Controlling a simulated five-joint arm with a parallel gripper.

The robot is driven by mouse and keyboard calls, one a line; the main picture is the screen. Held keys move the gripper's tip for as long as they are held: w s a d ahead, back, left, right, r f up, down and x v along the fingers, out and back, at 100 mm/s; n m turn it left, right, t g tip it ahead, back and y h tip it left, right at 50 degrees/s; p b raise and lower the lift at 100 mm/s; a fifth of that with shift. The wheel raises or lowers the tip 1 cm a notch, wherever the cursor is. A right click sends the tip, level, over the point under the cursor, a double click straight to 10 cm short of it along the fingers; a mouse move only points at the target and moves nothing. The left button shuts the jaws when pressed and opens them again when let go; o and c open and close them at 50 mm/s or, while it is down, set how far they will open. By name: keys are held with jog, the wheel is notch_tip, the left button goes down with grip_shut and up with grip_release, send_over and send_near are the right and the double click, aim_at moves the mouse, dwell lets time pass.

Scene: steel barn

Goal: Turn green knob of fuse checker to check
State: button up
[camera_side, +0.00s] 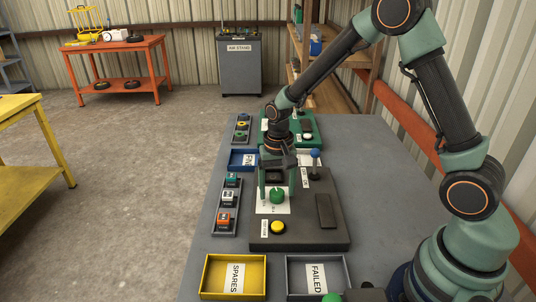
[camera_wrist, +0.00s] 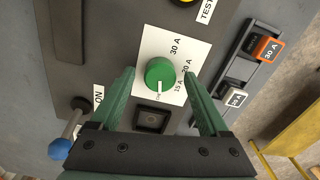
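The fuse checker (camera_side: 320,241) is a dark grey box on the table. Its green knob (camera_side: 277,196) sits on a white dial plate (camera_wrist: 177,45) marked 30 A, 20 A and 15 A. In the wrist view the green knob (camera_wrist: 160,72) has a white pointer line towards the bottom of the picture, at a small mark I cannot read. My gripper (camera_wrist: 161,73) is open, with one green finger on each side of the knob. Gaps show between fingers and knob in the wrist view. In the side view my gripper (camera_side: 270,187) reaches down at the knob.
The checker also has a yellow button (camera_side: 278,227), a blue-tipped lever (camera_side: 315,154) near an ON label, and a dark square socket (camera_wrist: 152,119). A fuse rack (camera_side: 224,217) stands left of it. SPARES (camera_side: 251,258) and FAILED (camera_side: 293,272) trays stand in front.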

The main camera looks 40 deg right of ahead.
aim_at(277, 191)
notch_tip(277, 191, up, 12)
dwell(0.6)
jog(key=shift+r, duration=0.15)
jog(key=s+r+n+t, duration=0.5)
jog(key=s+r+n, duration=0.2)
jog(key=s, duration=0.5)
jog(key=shift+s+d+r+t, duration=0.3)
jog(key=shift+s+r, duration=0.05)
jog(key=shift+r, duration=0.25)
